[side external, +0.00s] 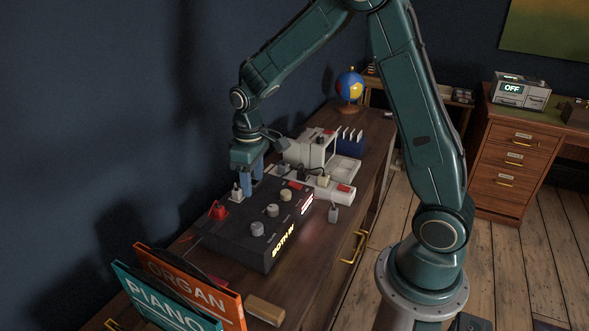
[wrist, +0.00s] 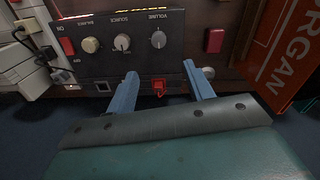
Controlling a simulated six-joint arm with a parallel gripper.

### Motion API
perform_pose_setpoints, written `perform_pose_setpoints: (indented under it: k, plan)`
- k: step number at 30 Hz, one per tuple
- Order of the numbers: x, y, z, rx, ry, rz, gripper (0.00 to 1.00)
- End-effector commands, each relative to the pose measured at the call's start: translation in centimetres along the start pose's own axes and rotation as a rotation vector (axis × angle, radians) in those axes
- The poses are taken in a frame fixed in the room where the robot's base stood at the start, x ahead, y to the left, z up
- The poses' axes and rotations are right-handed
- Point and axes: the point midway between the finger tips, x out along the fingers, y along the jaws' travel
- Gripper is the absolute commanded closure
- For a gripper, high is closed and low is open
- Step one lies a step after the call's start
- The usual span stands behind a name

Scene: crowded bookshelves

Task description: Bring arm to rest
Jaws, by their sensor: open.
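My gripper (side external: 251,178) is above the wooden desk, behind the black control box (side external: 247,236), with its blue fingers pointing down. In the wrist view my gripper (wrist: 162,74) shows its two fingers apart, with nothing held between them. A small red plug (wrist: 159,87) appears in the gap between the fingers, apart from both. The box carries Balance, Source and Volume knobs. My arm is bent, reaching from the right over the desk.
Orange "ORGAN" (side external: 188,283) and teal "PIANO" (side external: 158,302) books stand at the desk's near end. White devices with cords (side external: 312,150) crowd behind the box. A globe (side external: 350,87) stands at the far end. The wall is close on the left.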

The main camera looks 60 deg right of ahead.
Motion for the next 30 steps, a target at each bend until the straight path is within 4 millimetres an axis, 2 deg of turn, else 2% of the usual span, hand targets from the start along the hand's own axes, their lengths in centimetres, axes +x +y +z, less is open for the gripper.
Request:
perform_pose_setpoints:
  k: [7, 15, 24, 30]
  plan:
    - [-4.6, -1.2, 1.9, 0.021, 0.067, 0.015, 0.48]
    - [-9.5, -3.0, 5.2, 0.053, 0.149, 0.027, 0.48]
    - [-13.6, -4.8, 9.6, 0.086, 0.242, 0.034, 0.48]
    - [-15.4, -6.0, 12.8, 0.108, 0.303, 0.035, 0.48]
